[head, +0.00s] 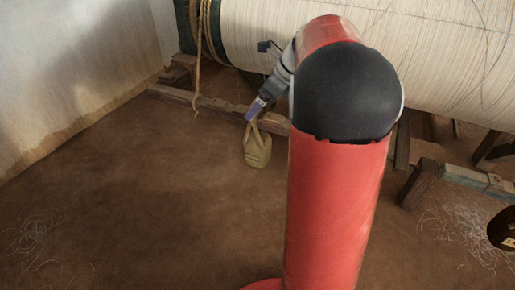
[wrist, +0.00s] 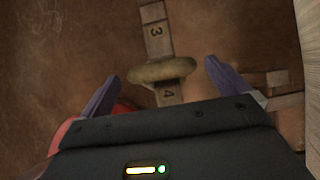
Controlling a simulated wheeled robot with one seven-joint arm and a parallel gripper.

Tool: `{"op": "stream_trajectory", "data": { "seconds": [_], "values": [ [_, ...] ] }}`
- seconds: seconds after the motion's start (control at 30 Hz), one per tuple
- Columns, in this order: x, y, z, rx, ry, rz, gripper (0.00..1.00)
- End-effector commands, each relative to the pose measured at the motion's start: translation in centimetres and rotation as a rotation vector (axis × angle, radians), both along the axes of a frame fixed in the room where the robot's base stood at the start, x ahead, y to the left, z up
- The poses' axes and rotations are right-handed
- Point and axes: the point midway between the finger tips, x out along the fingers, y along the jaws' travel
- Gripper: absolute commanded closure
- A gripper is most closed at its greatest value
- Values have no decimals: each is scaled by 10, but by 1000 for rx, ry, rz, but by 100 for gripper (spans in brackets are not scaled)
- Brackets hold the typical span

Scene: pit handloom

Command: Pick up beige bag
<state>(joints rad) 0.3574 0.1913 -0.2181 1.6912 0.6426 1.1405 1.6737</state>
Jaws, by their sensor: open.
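The beige bag (head: 257,152) stands on the brown floor left of my arm, its narrow looped top upward. My gripper (head: 254,113) is just above it, with the purple fingers pointing down at that top. In the wrist view the bag (wrist: 160,70) shows from above as a beige oval. The open fingers of my gripper (wrist: 162,72) are spread on either side of it, with a gap at both sides. The bag's lower part is hidden in the wrist view.
A large roll of pale warp threads (head: 420,55) spans the back. A low wooden beam (head: 215,104) lies on the floor behind the bag. A rope (head: 203,45) hangs at the left. Loose threads (head: 32,240) lie front left. The floor left of the bag is clear.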

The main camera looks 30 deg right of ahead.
Motion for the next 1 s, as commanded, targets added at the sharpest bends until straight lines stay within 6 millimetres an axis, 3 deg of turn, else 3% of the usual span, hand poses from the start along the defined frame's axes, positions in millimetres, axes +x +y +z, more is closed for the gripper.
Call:
{"op": "stream_trajectory", "data": {
  "seconds": [0.3,0.57,1.0],
  "values": [
    [18,13,-38,-1,1,2,0],
    [20,15,-41,-2,-2,1,0],
    [20,14,-41,-3,-1,1,56]
  ]
}}
